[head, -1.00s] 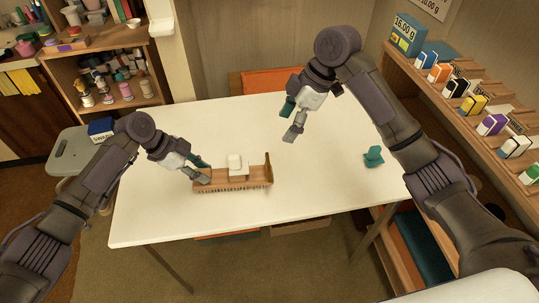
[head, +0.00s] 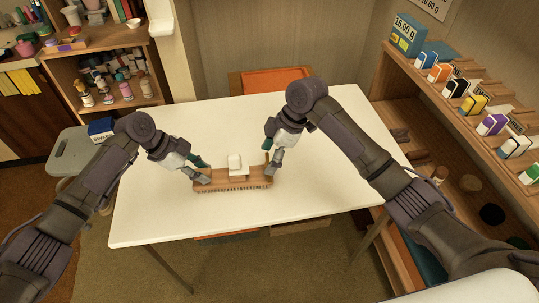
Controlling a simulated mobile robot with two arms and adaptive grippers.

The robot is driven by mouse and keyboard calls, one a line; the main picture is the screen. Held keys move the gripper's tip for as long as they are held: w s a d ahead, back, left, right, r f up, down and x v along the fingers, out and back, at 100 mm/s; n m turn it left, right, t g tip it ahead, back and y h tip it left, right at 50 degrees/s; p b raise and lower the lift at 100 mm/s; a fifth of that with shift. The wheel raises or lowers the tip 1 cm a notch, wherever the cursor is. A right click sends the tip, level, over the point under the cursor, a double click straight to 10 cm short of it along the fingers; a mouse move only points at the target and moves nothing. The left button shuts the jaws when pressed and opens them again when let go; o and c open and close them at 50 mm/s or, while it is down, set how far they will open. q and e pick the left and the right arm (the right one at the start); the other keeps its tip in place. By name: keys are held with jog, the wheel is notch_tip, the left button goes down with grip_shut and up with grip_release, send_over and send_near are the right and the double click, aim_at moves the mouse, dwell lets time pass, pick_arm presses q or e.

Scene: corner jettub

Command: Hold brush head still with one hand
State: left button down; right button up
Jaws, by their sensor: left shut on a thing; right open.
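The brush head (head: 222,183) is a long wooden block with dark bristles along its lower edge, lying on the white table (head: 150,222). A small white block (head: 235,163) sits on a wooden piece on top of its middle. My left gripper (head: 201,170) is shut on the left end of the brush head. My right gripper (head: 270,160) is open at the right end of the brush head, its fingers around or just beside the upright brown piece there. I cannot tell whether it touches. The fingers partly hide both ends.
An orange-seated chair (head: 275,82) stands behind the table. A wooden shelf rack (head: 450,85) with small coloured boxes runs along the right. A shelf unit with bottles (head: 118,78) stands at the back left. A grey stool (head: 68,150) is left of the table. The table's front is clear.

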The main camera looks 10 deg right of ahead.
pick_arm(q)
jog(key=shift+s+a+f, duration=0.1)
jog(key=shift+s+f, duration=0.1)
jog(key=shift+f, duration=0.15)
pick_arm(e)
jog(key=c, duration=1.2)
jog(key=shift+f+m, duration=0.1)
jog(key=shift+m, duration=0.3)
jog(key=m+t, duration=0.1)
jog(key=m, duration=0.2)
jog(key=shift+s+h, duration=0.15)
jog(key=shift+h, duration=0.15)
jog(key=m+t, duration=0.1)
jog(key=m, duration=0.1)
jog(key=m+t+h, duration=0.1)
jog(key=m, duration=0.2)
jog(key=shift+s+a, duration=0.1)
jog(key=shift+a, duration=0.05)
jog(key=m, duration=0.2)
jog(key=m+t+h, duration=0.1)
jog(key=m, duration=0.1)
jog(key=shift+a+m+h, duration=0.1)
jog(key=shift+m+h, duration=0.2)
jog(key=shift+m, duration=0.1)
jog(key=m+h, duration=0.1)
jog(key=m, duration=0.3)
jog(key=shift+h, duration=0.3)
jog(key=shift+m, duration=0.3)
